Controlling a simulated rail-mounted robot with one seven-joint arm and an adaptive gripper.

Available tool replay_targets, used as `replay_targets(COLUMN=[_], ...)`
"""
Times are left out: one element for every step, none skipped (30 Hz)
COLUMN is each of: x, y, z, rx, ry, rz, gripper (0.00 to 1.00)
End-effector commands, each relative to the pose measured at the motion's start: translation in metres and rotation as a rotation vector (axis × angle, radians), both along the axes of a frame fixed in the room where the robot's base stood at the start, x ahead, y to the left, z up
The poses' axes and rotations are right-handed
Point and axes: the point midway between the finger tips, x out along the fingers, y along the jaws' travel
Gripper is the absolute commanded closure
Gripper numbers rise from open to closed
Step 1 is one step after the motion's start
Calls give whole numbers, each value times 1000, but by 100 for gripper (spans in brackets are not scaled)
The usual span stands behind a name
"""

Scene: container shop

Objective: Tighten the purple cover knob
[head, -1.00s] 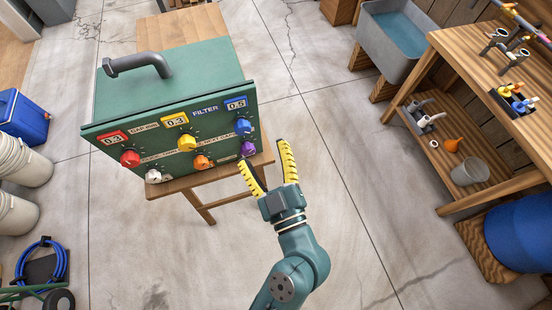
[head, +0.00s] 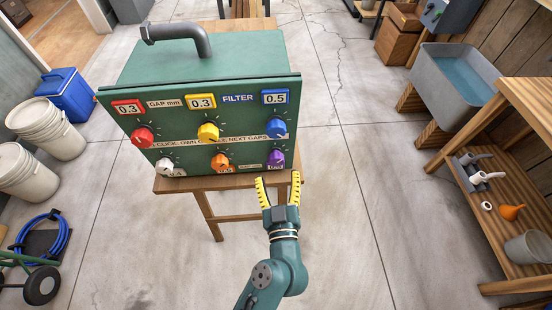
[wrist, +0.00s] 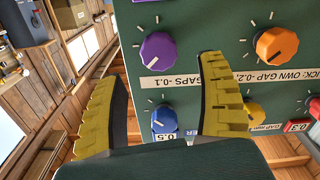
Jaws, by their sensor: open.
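The purple knob (head: 275,159) is at the lower right of the green panel (head: 200,150).
The orange knob (head: 220,162) and white knob (head: 165,167) share the lower row. The red knob (head: 142,138), yellow knob (head: 208,133) and blue knob (head: 276,128) sit above. The panel stands on a wooden stool (head: 210,212).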

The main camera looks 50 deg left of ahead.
Motion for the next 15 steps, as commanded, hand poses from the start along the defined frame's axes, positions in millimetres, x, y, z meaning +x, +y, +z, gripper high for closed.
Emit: replay_targets(x=[7,12,17,20,24,27,30,32,34,34,35,36,36,36,36], y=[12,16,23,27,31,35,38,40,42,44,45,45,46,46,46], z=[1,1,1,1,0,0,0,0,0,0,0,0,0,0,0], rx=[0,0,1,1,0,0,0,0,0,0,0,0,0,0,0], ry=[-2,-2,-1,-1,-1,-1,-1,-1,0,0,0,0,0,0,0], rz=[5,4,4,3,3,2,2,1,1,1,1,1,0,0,0], gripper=[27,27,27,27,27,27,27,27,27,27,27,27,27,27,27])
